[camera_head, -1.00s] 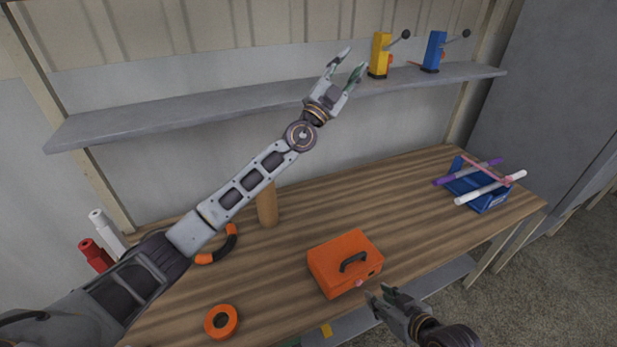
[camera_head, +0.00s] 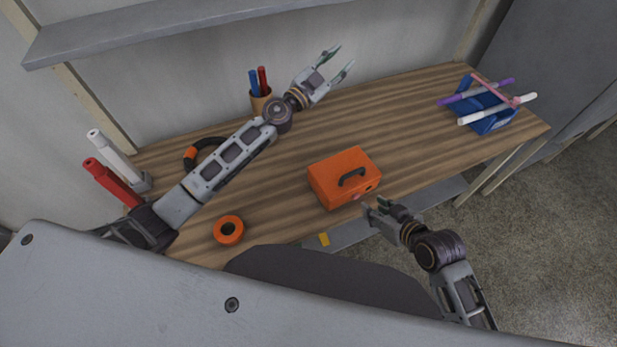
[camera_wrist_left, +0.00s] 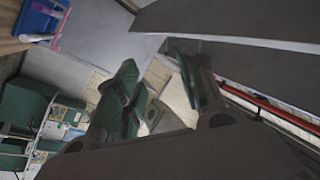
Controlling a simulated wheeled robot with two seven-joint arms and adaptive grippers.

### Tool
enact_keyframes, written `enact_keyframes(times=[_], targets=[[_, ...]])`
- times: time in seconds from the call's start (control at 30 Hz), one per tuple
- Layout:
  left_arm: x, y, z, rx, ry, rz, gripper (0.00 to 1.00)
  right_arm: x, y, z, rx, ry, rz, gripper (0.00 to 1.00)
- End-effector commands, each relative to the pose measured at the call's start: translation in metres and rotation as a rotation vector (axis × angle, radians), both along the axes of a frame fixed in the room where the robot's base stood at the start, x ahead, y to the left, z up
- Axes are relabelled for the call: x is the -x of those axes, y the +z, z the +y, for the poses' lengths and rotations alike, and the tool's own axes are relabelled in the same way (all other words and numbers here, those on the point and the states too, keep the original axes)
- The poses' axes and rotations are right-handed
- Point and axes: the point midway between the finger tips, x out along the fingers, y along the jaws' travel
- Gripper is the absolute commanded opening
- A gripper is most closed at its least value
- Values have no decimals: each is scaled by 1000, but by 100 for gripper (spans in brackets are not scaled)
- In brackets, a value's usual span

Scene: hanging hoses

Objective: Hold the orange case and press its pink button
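The orange case (camera_head: 333,185) sits closed on the wooden table, with a dark handle (camera_head: 352,178) on top. A small pink spot, the button (camera_head: 357,197), shows low on its front side, near the right corner. My right gripper (camera_head: 371,206) is just in front of that corner, close to the button; its fingers look apart and hold nothing. Whether it touches the case cannot be told. My left gripper (camera_head: 342,59) is open and empty, raised over the back of the table, away from the case. Its spread fingers also show in the left wrist view (camera_wrist_left: 158,90).
An orange ring (camera_head: 228,230) lies left of the case. A pen cup (camera_head: 262,104) stands behind my left arm. A blue holder (camera_head: 487,118) with rods is at the right. Red (camera_head: 112,182) and white (camera_head: 115,155) cylinders are at the left. Table right of the case is clear.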

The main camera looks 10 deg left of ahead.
Motion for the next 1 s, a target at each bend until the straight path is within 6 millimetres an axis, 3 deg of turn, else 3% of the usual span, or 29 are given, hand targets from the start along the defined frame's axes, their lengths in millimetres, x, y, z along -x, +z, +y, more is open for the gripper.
enact_keyframes(times=[0.5, 1.0], targets=[[57, -96, 4, 42, -99, 192, 39, 0, 0, 0, 0, 0, 0, 36], [126, -167, 8, 104, -195, 350, 39, 0, 0, 0, 0, 0, 0, 36]])
